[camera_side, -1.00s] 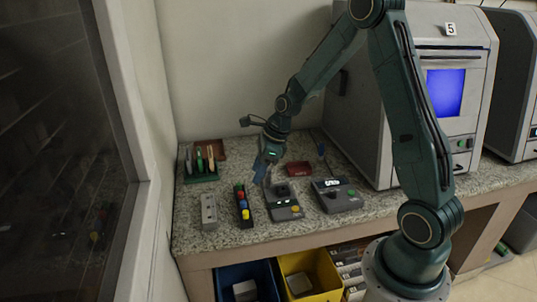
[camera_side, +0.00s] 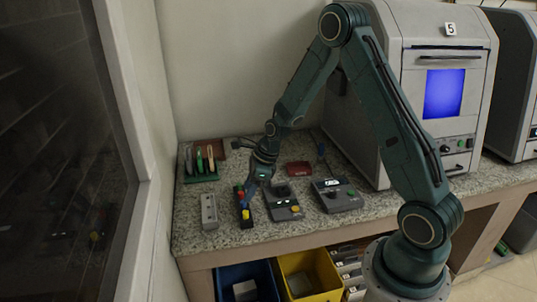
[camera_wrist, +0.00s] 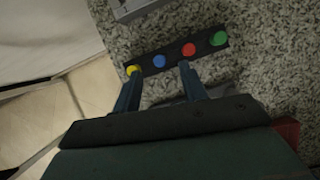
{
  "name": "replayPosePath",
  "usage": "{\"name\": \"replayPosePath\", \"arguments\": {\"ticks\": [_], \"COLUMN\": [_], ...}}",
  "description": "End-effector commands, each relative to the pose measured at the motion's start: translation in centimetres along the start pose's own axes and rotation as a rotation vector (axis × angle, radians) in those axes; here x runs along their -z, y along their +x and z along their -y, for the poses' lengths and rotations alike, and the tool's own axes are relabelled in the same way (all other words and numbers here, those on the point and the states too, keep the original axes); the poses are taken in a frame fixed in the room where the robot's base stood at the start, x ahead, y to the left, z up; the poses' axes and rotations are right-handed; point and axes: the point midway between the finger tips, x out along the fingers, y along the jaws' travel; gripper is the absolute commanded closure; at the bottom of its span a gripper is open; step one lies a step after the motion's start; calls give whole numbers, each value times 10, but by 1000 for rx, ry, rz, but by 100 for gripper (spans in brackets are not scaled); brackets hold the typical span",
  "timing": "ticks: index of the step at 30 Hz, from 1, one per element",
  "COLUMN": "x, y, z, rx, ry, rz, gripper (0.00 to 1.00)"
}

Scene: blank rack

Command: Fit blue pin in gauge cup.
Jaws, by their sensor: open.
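The blue pin (camera_wrist: 159,61) stands in a dark rack (camera_wrist: 145,67) between the yellow and red pins. My gripper (camera_wrist: 159,82) is open in the wrist view, with its fingers apart and the blue pin showing just past the gap between the tips. In the side view my gripper (camera_side: 247,195) is low at the rack and partly covers the pins. I cannot tell whether the fingers touch anything. A grey device with a dark round part on top (camera_side: 283,191), possibly the gauge cup, stands right of the rack.
The rack also holds a yellow pin (camera_wrist: 133,70), a red pin (camera_wrist: 188,49) and a green pin (camera_wrist: 218,38). A grey block (camera_side: 209,211) is close on the left. A device with a display (camera_side: 338,195) and a red tray (camera_side: 299,168) are to the right.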

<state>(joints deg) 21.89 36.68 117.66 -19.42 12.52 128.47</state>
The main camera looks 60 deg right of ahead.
Motion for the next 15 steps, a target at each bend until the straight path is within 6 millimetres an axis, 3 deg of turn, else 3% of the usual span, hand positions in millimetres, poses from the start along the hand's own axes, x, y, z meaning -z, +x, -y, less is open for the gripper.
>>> {"name": "replayPosePath", "arguments": {"ticks": [9, 15], "x": [0, 0], "y": [33, 44], "z": [-1, -1], "rx": [-3, -1], "ry": [0, -1], "rz": [-2, -1], "gripper": [57, 57]}}
